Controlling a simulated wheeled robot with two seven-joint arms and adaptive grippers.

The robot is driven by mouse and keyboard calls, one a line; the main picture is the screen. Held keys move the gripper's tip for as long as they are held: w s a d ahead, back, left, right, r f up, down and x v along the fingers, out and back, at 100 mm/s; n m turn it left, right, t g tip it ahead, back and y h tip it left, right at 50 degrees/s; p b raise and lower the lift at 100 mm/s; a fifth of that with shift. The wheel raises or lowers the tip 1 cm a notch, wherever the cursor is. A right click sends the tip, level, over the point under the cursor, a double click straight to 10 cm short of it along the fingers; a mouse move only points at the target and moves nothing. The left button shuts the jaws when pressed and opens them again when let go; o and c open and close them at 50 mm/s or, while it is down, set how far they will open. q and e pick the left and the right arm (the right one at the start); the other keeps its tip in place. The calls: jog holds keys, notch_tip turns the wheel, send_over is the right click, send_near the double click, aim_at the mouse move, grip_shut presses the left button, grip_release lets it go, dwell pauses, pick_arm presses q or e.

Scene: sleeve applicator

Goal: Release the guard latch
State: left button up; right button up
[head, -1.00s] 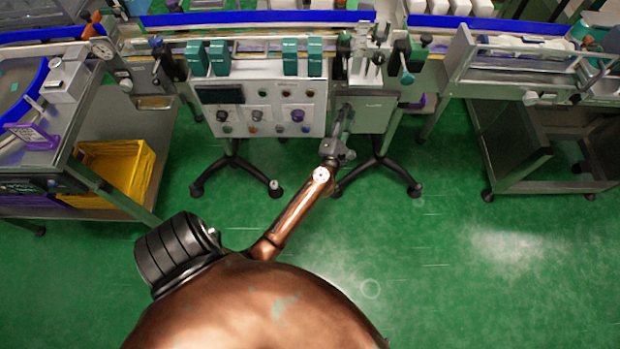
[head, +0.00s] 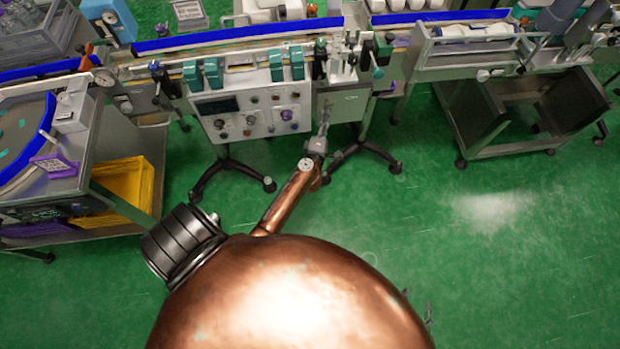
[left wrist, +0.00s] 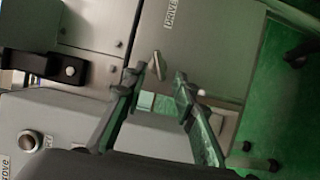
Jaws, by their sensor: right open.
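My left gripper (head: 325,115) reaches up to the front of the grey cabinet door (head: 345,105) on the machine. In the left wrist view its two fingers (left wrist: 161,84) are apart with nothing between them. A small silver lever (left wrist: 158,66) stands tilted on the grey panel marked DRIVE (left wrist: 200,50), just beyond the fingertips and nearer the left one. I cannot tell for sure whether this lever is the guard latch. In the head view the gripper hides it. My right gripper (head: 420,303) shows only as dark fingertips low in the head view, apart and away from the machine.
A control panel (head: 250,118) with knobs and a dark screen is left of the cabinet. In the left wrist view a black bracket (left wrist: 35,63) and a round button (left wrist: 30,140) lie left of the fingers. The green floor (head: 500,270) is free at right.

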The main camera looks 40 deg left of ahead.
pick_arm(q)
jog(key=s+d+f+m+h+b, duration=0.3)
jog(key=s+f+m+b, duration=0.3)
jog(key=f, duration=0.6)
jog(key=s+d+f+m+h+b, duration=0.3)
jog(key=s+f+m+b, duration=0.4)
jog(key=s+f, duration=0.3)
jog(key=shift+s+d+f+m+b, duration=0.15)
jog(key=shift+d+f+m+b, duration=0.15)
jog(key=shift+d+f+b, duration=0.5)
pick_arm(e)
jog(key=s+f+g, duration=0.1)
jog(key=s+f, duration=0.2)
jog(key=f, duration=1.4)
jog(key=shift+f+g, duration=0.3)
jog(key=shift+f, duration=0.1)
pick_arm(q)
jog(key=shift+a+f, duration=0.15)
jog(key=shift+f, duration=0.05)
pick_arm(e)
jog(key=shift+s, duration=0.1)
